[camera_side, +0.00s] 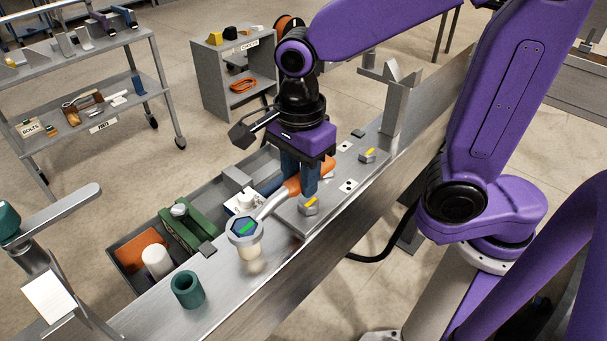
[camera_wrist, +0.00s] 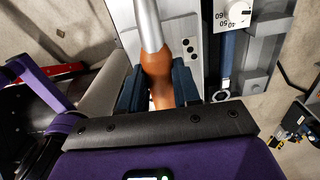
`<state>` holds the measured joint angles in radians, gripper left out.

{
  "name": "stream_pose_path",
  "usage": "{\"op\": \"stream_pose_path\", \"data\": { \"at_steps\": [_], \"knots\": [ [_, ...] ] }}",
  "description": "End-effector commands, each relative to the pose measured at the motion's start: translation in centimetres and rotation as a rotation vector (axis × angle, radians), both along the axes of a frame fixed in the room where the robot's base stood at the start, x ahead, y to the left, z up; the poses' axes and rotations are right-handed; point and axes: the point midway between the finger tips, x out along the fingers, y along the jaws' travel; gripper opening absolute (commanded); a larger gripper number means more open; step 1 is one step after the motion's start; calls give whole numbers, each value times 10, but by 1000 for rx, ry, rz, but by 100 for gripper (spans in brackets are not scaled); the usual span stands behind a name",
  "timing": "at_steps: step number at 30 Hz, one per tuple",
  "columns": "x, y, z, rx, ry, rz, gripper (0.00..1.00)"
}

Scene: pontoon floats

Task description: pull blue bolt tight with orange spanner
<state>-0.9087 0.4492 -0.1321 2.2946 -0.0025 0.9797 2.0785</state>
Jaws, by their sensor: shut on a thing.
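The orange spanner has an orange handle (camera_side: 322,171) and a grey shaft (camera_side: 270,206). In the side view its ring head lies around the blue bolt (camera_side: 243,228), a hex head with a green stripe across its top. A pale cylinder shows below the head; how deep the ring sits on the bolt I cannot tell. My gripper (camera_side: 298,184) is shut on the orange handle, its blue fingers on either side. In the wrist view my gripper (camera_wrist: 158,92) holds the handle (camera_wrist: 157,72), with the grey shaft running up out of frame. The bolt is not visible there.
Two yellow-marked bolts (camera_side: 310,205) (camera_side: 367,155) stand along the metal beam. A teal ring (camera_side: 187,289) is near its front end. A white dial (camera_wrist: 238,14) is beside the beam. A tray (camera_side: 125,262) holds green, white and orange parts. An upright bracket (camera_side: 392,105) stands behind.

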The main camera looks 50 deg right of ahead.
Motion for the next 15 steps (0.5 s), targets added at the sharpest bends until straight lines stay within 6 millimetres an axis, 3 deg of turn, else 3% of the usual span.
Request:
{"op": "stream_pose_path", "data": {
  "at_steps": [15],
  "knots": [
    [3,0,13,1,-3,21,0]
  ]
}}
